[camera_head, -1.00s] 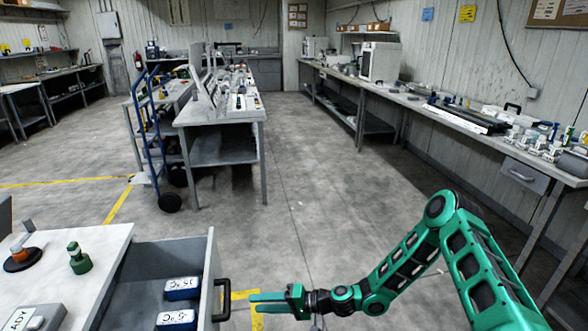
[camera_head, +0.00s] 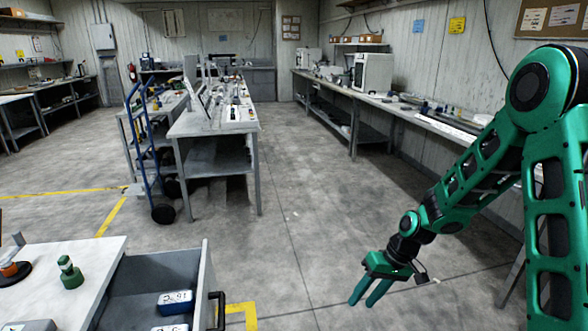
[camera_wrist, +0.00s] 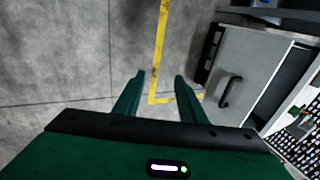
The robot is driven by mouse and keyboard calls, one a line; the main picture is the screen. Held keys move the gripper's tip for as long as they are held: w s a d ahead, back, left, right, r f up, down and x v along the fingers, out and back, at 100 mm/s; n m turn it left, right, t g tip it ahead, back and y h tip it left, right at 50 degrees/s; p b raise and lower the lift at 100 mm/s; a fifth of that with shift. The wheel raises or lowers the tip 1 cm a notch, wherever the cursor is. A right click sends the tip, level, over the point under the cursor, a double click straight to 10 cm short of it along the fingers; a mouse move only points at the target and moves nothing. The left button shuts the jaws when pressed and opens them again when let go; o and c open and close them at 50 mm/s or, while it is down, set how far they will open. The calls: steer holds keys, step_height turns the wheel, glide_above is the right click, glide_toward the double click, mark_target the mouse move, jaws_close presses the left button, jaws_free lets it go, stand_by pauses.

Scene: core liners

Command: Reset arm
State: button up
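My gripper (camera_head: 366,297) is at the lower right of the head view, over bare floor and apart from the open drawer. Its two green fingers point down and to the left, with a gap between them and nothing held. In the wrist view my gripper (camera_wrist: 160,77) shows two separated fingertips with only grey floor and a yellow line between them. My green arm rises from it to the right edge of the head view.
An open drawer (camera_head: 207,270) at lower left holds blue-and-white labelled boxes (camera_head: 174,301). A green object (camera_head: 70,271) stands on the white bench top (camera_head: 96,255). A blue hand truck (camera_head: 150,150) stands by the middle bench.

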steer(key=s+d+r+m+h, duration=0.4)
steer(key=s+d+r, duration=0.8)
steer(key=d+r, duration=0.3)
steer(key=s+d+r+m, duration=0.2)
steer(key=s+d+r, duration=0.1)
steer(key=s, duration=0.5)
steer(key=s+d+r+m, duration=0.2)
steer(key=s+d+r, duration=0.1)
steer(key=s, duration=0.5)
steer(key=shift+s+d+m, duration=0.2)
steer(key=shift+s+m, duration=0.1)
steer(key=shift+m, duration=0.1)
steer(key=shift+c, duration=0.7)
